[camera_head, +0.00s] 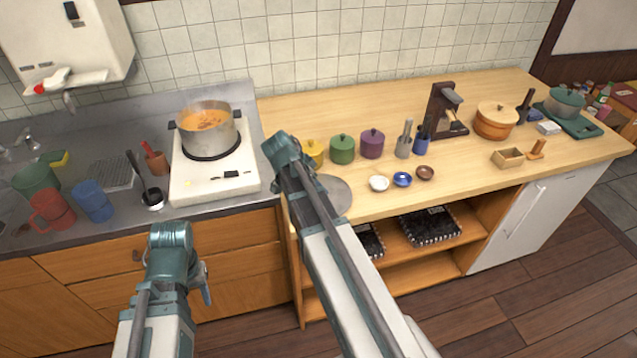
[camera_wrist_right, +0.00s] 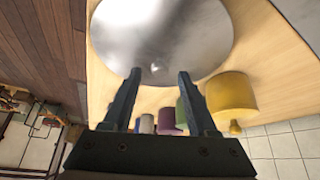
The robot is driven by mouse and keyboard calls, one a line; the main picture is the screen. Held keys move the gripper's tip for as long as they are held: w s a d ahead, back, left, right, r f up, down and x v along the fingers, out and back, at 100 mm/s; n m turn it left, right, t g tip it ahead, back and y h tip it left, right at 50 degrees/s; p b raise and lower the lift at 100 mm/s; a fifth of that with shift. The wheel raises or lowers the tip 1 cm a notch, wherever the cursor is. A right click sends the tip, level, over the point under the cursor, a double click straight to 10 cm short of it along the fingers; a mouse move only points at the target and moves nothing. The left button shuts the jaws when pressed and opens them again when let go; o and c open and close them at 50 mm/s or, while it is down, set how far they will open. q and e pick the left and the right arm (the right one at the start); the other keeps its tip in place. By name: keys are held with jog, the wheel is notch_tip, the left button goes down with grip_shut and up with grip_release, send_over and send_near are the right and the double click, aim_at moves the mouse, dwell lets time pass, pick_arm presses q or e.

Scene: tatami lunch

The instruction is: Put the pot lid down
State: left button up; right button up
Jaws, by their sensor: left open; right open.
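The pot lid, a round silver disc, shows at the counter's front edge in the head view (camera_head: 337,193), partly hidden by my right arm. In the right wrist view the lid (camera_wrist_right: 160,35) appears to lie flat on the wood. My right gripper (camera_wrist_right: 157,76) is open, its fingertips at the lid's near part with a small bright spot between them; I cannot tell whether they touch it. The pot (camera_head: 207,130), full of orange stew, stands uncovered and steaming on the white stove (camera_head: 216,184). My left gripper (camera_head: 170,236) is open and empty in front of the sink counter.
Yellow (camera_head: 312,152), green (camera_head: 342,149) and purple (camera_head: 372,144) canisters stand behind the lid. Small dishes (camera_head: 379,183) sit to its right. Red (camera_head: 52,212) and blue (camera_head: 93,201) cups stand at the left. The wooden counter's back strip (camera_head: 330,108) is clear.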

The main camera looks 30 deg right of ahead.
jog(key=p+v, duration=0.7)
jog(key=v, duration=0.3)
jog(key=shift+p, duration=0.3)
jog(key=s+a+f+n+y, duration=0.1)
jog(key=s+a+n+y, duration=0.1)
jog(key=s+a+n, duration=0.5)
jog(key=s+a+f+n+g+y, duration=0.1)
jog(key=s+a+n+y, duration=0.1)
jog(key=s+a+n, duration=0.6)
jog(key=a+n, duration=0.5)
jog(key=a, duration=0.3)
jog(key=shift+s+a+f+y, duration=0.25)
jog(key=shift+a+f+y, duration=0.05)
jog(key=shift+a+y, duration=0.1)
